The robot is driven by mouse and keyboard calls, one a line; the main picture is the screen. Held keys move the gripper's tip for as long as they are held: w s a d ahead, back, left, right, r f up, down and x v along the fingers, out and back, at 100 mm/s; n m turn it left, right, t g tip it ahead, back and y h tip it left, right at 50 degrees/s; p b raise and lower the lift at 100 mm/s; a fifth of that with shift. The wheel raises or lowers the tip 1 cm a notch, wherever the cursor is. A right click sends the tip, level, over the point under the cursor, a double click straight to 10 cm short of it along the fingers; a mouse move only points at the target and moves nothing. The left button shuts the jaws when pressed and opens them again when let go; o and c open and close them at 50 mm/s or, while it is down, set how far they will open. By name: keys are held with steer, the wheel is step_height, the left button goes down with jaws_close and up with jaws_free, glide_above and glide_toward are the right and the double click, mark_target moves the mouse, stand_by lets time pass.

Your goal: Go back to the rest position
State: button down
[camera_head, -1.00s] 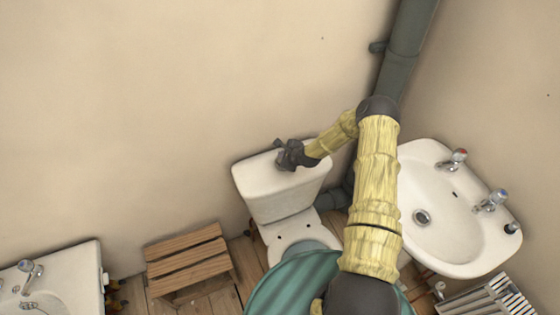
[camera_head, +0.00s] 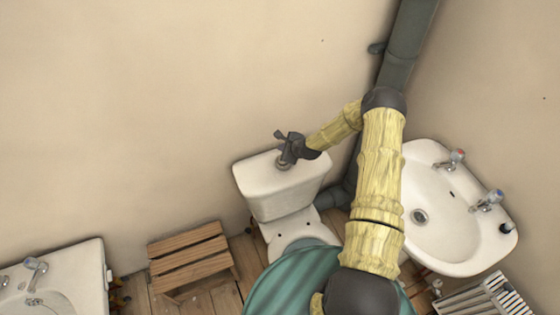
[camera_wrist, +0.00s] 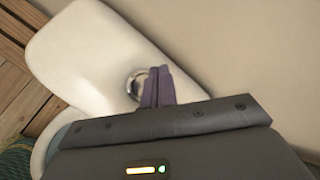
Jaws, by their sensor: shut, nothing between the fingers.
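My gripper (camera_head: 284,140) is above the lid of the white toilet cistern (camera_head: 270,195) in the head view. In the wrist view the fingers (camera_wrist: 158,88) are together with nothing between them. They point down at the white cistern lid (camera_wrist: 85,55). A round chrome button (camera_wrist: 136,84) on the lid shows beside the fingers, which partly cover it. I cannot tell from these views how far the fingertips are from it.
A white washbasin (camera_head: 445,215) with two taps is right of my arm. A dark vertical pipe (camera_head: 408,45) runs down the corner behind my elbow. A wooden slatted stool (camera_head: 188,255) and another basin (camera_head: 75,270) are at left. The wall area above the cistern is clear.

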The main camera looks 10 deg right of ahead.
steer(key=shift+s, duration=0.15)
steer(key=shift+r, duration=0.1)
steer(key=s+a+r+n+g+h, duration=0.1)
steer(key=s+r+n+g, duration=0.1)
steer(key=s+r+n, duration=0.6)
steer(key=s+a+r+n+g+h, duration=0.1)
steer(key=s+r+n+g, duration=0.1)
steer(key=s+r+n, duration=0.6)
steer(key=s+d+r+n+g+h, duration=0.1)
steer(key=s+r+n, duration=0.5)
steer(key=s+r, duration=0.7)
steer(key=s+b, duration=0.1)
steer(key=s, duration=0.2)
steer(key=shift+g+h, duration=0.3)
steer(key=shift+g, duration=0.1)
